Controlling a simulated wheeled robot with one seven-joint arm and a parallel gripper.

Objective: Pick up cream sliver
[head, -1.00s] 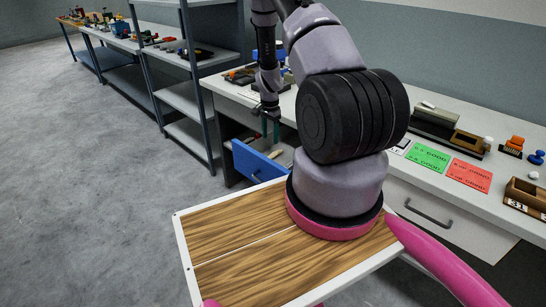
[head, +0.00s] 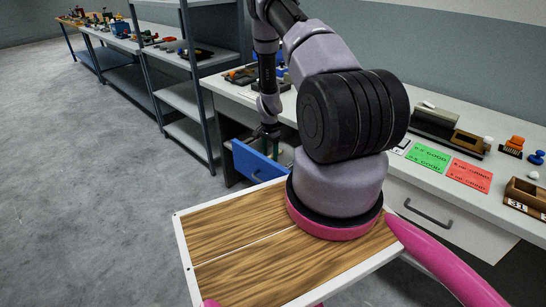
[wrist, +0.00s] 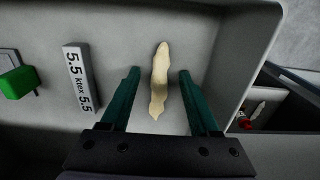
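The cream sliver (wrist: 159,78) is a long, thin, pale strip lying on the light grey floor of the open drawer in the wrist view. My gripper (wrist: 159,72) is open, with one dark green finger on each side of the sliver and a gap on both sides. How far the fingertips are above the drawer floor is hard to tell. In the head view my gripper (head: 268,132) reaches down into the open drawer with the blue front (head: 257,161). The sliver cannot be made out there.
A label block (wrist: 80,78) reading "5.5 ktex 5.5" lies left of the sliver, with a green object (wrist: 17,82) farther left. The drawer wall (wrist: 242,65) rises close on the right. The bench top (head: 425,165) holds green and red cards.

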